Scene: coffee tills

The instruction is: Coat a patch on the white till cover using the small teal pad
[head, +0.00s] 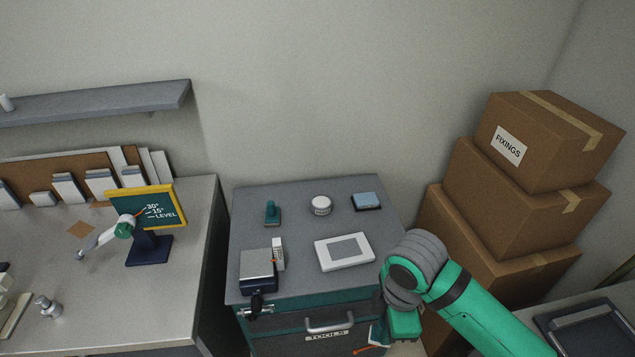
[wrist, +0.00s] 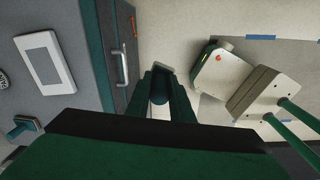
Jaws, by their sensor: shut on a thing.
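The white till cover (head: 319,254) lies flat on the grey cabinet top, with a grey rectangular patch in its middle; it also shows in the wrist view (wrist: 28,41). My gripper (head: 381,333) is low beside the cabinet's front right corner, off the top and away from the cover. In the wrist view my gripper (wrist: 161,90) is shut on a dark teal, rounded piece (wrist: 159,88) with a pale edge beyond it. I cannot tell its full shape. A teal-handled pad (head: 272,213) stands on the cabinet top at the back left; it also shows in the wrist view (wrist: 22,126).
The drawer handle (head: 330,325) juts from the cabinet front. Stacked cartons (head: 520,195) stand at the right.

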